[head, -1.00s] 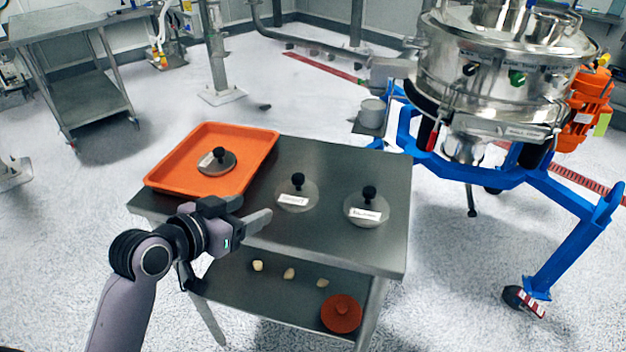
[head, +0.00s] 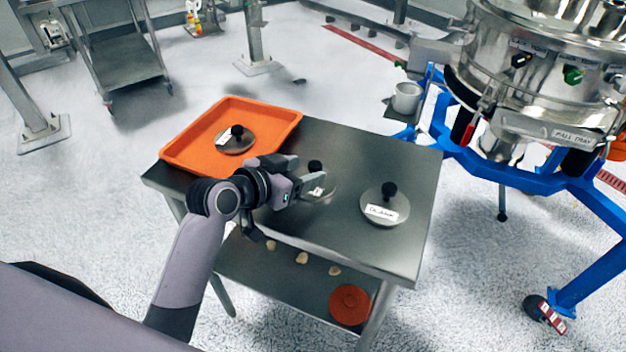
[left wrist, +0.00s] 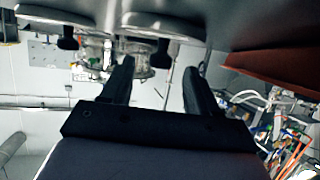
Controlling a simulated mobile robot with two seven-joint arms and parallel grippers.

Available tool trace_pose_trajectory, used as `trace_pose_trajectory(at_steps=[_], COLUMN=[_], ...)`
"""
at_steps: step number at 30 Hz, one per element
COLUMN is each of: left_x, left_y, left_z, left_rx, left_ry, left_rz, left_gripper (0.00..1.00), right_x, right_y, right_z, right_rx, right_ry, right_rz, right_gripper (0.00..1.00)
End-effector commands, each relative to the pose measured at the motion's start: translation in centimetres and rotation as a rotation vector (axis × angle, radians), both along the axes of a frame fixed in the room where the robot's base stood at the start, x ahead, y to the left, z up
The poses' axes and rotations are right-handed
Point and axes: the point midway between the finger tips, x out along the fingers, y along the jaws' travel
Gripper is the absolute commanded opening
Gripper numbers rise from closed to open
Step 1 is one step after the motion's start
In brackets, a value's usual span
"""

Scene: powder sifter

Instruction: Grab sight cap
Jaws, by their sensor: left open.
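Three round metal sight caps with black knobs show in the head view. One cap (head: 238,146) lies in the orange tray (head: 178,160). A middle cap (head: 322,191) sits on the metal table and is partly hidden by my gripper. A third cap (head: 378,213), with a white label, sits to its right. My left gripper (head: 303,170) is open and empty, close to the middle cap's knob. In the left wrist view, which looks upside down, my fingers (left wrist: 158,78) are spread, with one cap's knob (left wrist: 160,56) in line between them. My right gripper is not in view.
The metal table (head: 350,242) has a lower shelf with a red disc (head: 349,304) and several small pale pieces. A steel sifter (head: 540,85) on a blue frame (head: 590,215) stands at the right. A grey cup (head: 406,97) is beyond the table.

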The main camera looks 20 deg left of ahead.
Motion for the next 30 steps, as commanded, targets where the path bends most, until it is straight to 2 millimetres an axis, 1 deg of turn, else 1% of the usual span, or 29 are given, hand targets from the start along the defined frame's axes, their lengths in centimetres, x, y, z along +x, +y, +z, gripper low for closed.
trace_pose_trajectory(at_steps=[1, 3, 6, 14, 15, 17, 18, 19, 20, 30], left_x=[0.6, 1.1, 1.5, 1.6, 1.6, 1.6, 1.6, 1.6, 1.6, 1.6], left_y=[-0.2, -0.4, -0.6, -0.7, -0.7, -0.7, -0.7, -0.7, -0.7, -0.7], left_z=[-0.1, -0.4, -0.6, -0.7, -0.6, -0.6, -0.7, -0.7, -0.7, -0.3], left_rx=[-0.002, 0.0, 0.0, 0.001, 0.001, 0.001, 0.001, 0.001, 0.001, 0.002], left_ry=[0.0, -0.001, -0.002, -0.001, -0.001, -0.001, -0.001, -0.001, -0.001, -0.004], left_rz=[0.001, 0.001, 0.001, 0.001, 0.001, 0.001, 0.001, 0.001, 0.001, 0.0], left_gripper=[0.6, 0.6, 0.6, 0.6, 0.47, 0.28, 0.15, 0.05, 0.0, 0.0], right_x=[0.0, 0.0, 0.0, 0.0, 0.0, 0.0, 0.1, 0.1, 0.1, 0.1], right_y=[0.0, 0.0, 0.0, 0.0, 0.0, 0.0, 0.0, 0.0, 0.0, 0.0], right_z=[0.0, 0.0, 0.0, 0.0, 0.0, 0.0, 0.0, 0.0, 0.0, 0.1], right_rx=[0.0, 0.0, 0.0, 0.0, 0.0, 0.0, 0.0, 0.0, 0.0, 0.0], right_ry=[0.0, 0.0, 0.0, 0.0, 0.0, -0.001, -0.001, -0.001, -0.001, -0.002], right_rz=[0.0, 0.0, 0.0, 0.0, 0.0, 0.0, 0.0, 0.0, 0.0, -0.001], right_gripper=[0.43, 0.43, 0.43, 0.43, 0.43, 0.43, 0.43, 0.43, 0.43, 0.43])
